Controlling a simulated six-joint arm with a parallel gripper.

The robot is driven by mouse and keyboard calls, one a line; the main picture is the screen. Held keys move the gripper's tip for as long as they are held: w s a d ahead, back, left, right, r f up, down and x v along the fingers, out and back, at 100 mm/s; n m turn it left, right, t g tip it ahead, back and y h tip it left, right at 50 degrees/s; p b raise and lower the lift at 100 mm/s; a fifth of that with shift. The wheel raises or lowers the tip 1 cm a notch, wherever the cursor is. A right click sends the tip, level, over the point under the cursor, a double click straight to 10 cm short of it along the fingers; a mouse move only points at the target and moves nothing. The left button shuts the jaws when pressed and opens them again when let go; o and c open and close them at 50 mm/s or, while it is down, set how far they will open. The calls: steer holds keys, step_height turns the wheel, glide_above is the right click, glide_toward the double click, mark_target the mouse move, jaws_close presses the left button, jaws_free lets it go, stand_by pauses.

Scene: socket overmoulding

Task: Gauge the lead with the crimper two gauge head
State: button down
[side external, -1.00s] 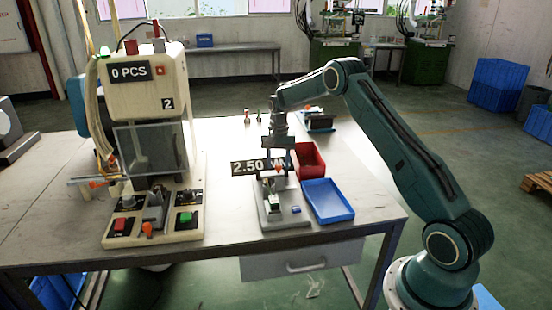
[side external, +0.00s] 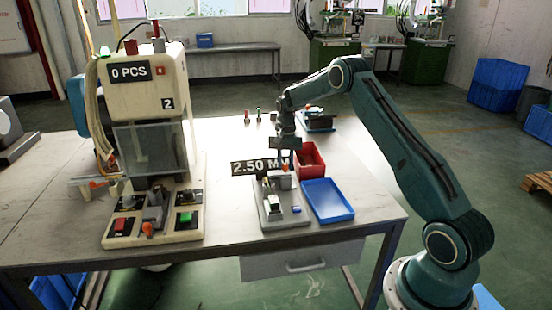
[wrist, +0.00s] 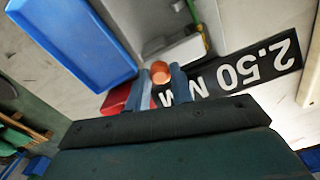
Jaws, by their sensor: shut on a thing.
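My gripper (side external: 286,162) is above the back of the small grey bench gauge (side external: 292,217). In the wrist view my gripper (wrist: 163,86) has its two fingers shut around a short orange cylinder (wrist: 160,72). The cylinder also shows as an orange spot in the side view (side external: 286,168). I cannot tell whether it touches the gauge. The gauge carries a pale block and a green-and-white part. A black display (side external: 259,166) behind it reads 2.50 MM. The cream crimper (side external: 145,85) marked 2 stands at left, showing 0 PCS. I cannot make out a wire lead.
A red bin (side external: 312,158) stands just right of my gripper. A blue tray (side external: 328,200) lies in front of it, beside the gauge. Several small upright pieces (side external: 258,115) stand at the back of the table. The table between crimper and gauge is clear.

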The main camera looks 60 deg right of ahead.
steer(key=shift+s+d, duration=0.8)
steer(key=shift+d, duration=0.1)
steer(key=c, duration=1.2)
jaws_free()
steer(key=shift+r, duration=0.1)
step_height(320, 180, up, 14)
